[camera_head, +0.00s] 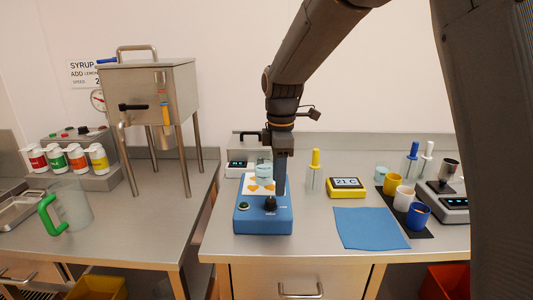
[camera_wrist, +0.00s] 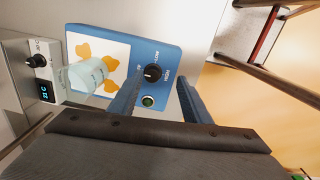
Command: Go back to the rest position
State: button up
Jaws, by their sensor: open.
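My gripper (camera_head: 280,190) points down over the blue device (camera_head: 263,224) on the right-hand bench. In the wrist view the two blue-grey fingertips (camera_wrist: 155,95) spread on either side of the device's black knob (camera_wrist: 152,73) and green button (camera_wrist: 148,101). The knob (camera_head: 270,204) is just below the fingers in the head view; whether they touch it I cannot tell. A pale translucent jar (camera_wrist: 84,75) stands on or beside the device's white top with orange shapes, partly behind the gripper in the head view.
A steel hopper (camera_head: 150,85) on legs stands on the left bench, near a green-handled jug (camera_head: 70,207). A gap separates the benches.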

jog(key=s+d+f+m, duration=0.5)
jog(key=s+d+m, duration=0.2)
jog(key=s+m, duration=0.2)
jog(key=s+d+f+m, duration=0.5)
jog(key=s+d+m, duration=0.3)
jog(key=s, duration=0.4)
jog(key=shift+s+m+t, duration=0.15)
jog(key=shift+m+t, duration=0.15)
jog(key=shift+m, duration=0.5)
